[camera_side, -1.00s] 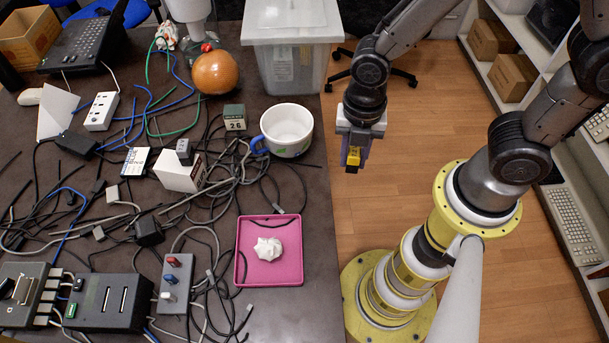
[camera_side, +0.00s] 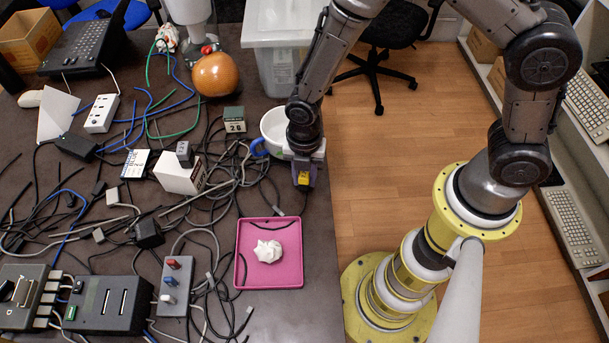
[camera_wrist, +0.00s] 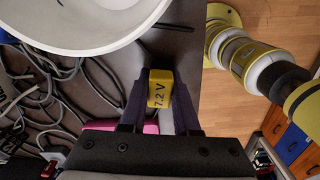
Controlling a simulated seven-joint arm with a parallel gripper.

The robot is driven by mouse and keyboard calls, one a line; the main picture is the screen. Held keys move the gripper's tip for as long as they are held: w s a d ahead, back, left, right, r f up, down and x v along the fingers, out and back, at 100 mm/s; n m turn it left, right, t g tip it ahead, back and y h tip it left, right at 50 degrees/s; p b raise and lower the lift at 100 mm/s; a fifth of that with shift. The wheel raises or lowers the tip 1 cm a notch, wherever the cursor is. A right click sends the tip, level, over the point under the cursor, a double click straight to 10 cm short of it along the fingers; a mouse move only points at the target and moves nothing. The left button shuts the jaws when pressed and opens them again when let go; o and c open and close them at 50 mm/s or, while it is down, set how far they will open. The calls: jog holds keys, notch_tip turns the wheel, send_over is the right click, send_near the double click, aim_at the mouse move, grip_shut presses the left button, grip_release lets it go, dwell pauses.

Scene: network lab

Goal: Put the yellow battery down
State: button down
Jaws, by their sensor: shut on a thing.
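The yellow battery (camera_wrist: 161,89), marked "7.2 V", is between the two fingers of my gripper (camera_wrist: 160,100). My gripper is shut on it. In the side view the battery (camera_side: 304,178) shows as a small yellow patch at the fingertips of my gripper (camera_side: 304,183). My gripper is over the right edge of the dark table (camera_side: 322,250), just below the white cup with a blue handle in the picture. I cannot tell the exact height of the battery above the table.
The white cup (camera_side: 272,126) is partly hidden behind my arm. A pink tray (camera_side: 270,282) with a white star-shaped piece (camera_side: 267,250) lies below my gripper in the picture. Tangled cables (camera_side: 215,180) cover the table to the left. A strip along the table's right edge is bare.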

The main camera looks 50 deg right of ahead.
jog(key=shift+f, duration=0.4)
jog(key=c, duration=0.6)
grip_release()
jog(key=shift+c, duration=0.2)
